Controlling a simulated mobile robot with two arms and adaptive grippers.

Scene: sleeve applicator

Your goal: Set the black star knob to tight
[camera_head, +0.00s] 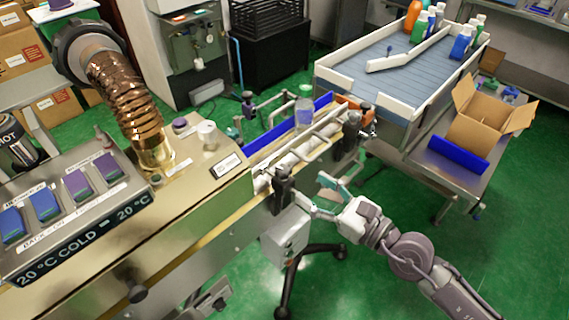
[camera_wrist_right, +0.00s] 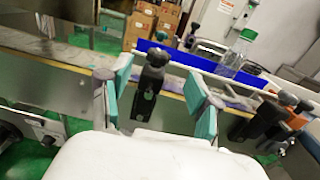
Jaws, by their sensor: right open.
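A black knob (camera_head: 281,172) tops a dark post at the near end of the conveyor's guide rail. In the right wrist view the knob (camera_wrist_right: 156,57) and its post stand between my two teal finger pads, slightly beyond them. My right gripper (camera_head: 318,194) is open and empty, just right of the post in the head view. Its open fingers show in the right wrist view (camera_wrist_right: 160,92). I see no contact with the knob. The knob's star shape and its setting are too small to read. My left gripper is not in view.
A grey box (camera_head: 287,235) hangs below the post. A clear bottle (camera_head: 304,106) stands on the conveyor by the blue rail (camera_head: 290,127). Another dark knob (camera_head: 364,106) sits farther along. A cardboard box (camera_head: 485,118) is at right. Green floor is free around my right arm.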

